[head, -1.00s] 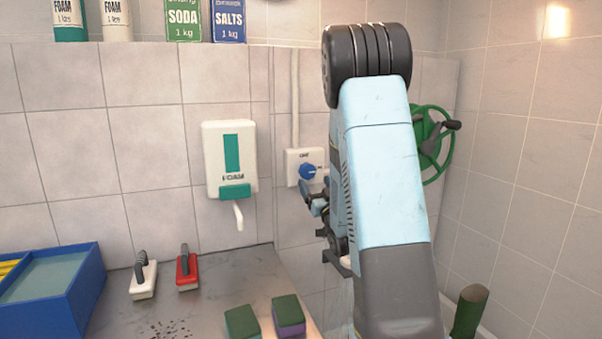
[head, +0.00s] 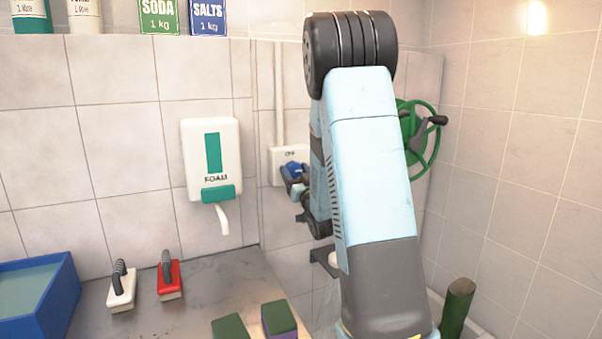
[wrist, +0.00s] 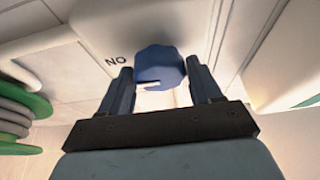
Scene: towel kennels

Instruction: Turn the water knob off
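In the wrist view, the knob (wrist: 160,66) lies between the tips of my two spread fingers (wrist: 162,84). The right finger is close to the knob and a small gap shows at the left one; contact is unclear. An "ON" label appears upside down beside the knob. A pale mark shows on the knob's edge.
A white foam dispenser (head: 211,160) hangs left of the box. A green hose reel (head: 420,135) is on the wall behind my arm. Brushes (head: 169,277), sponges (head: 279,318) and a blue bin (head: 62,300) are on the counter below.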

